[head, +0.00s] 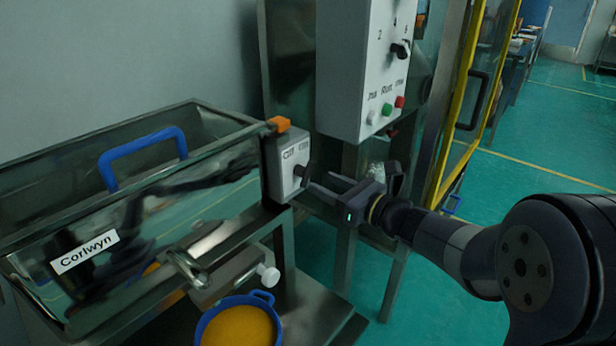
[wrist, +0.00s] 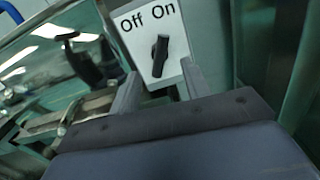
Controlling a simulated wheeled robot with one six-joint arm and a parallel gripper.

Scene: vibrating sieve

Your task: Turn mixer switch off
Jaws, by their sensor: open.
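The mixer switch is a black rotary knob (wrist: 159,56) on a small grey box (head: 284,165) at the right end of the steel mixer. Its label reads "Off" on the left and "On" on the right in the wrist view. The knob stands nearly upright there, its top leaning slightly right, toward "On". In the head view the knob (head: 300,171) shows on the box's front face. My gripper (head: 314,190) is open and empty, its fingers pointing at the box. In the wrist view my gripper (wrist: 160,82) has one finger on each side of the knob's lower end; contact cannot be told.
The steel mixer (head: 190,190), labelled "Corlwyn", has a blue handle (head: 143,155). A blue pot (head: 240,318) of yellow-orange material stands below. A taller control box (head: 362,65) with a knob and coloured buttons stands close above my gripper. A yellow-framed door (head: 458,90) is to the right.

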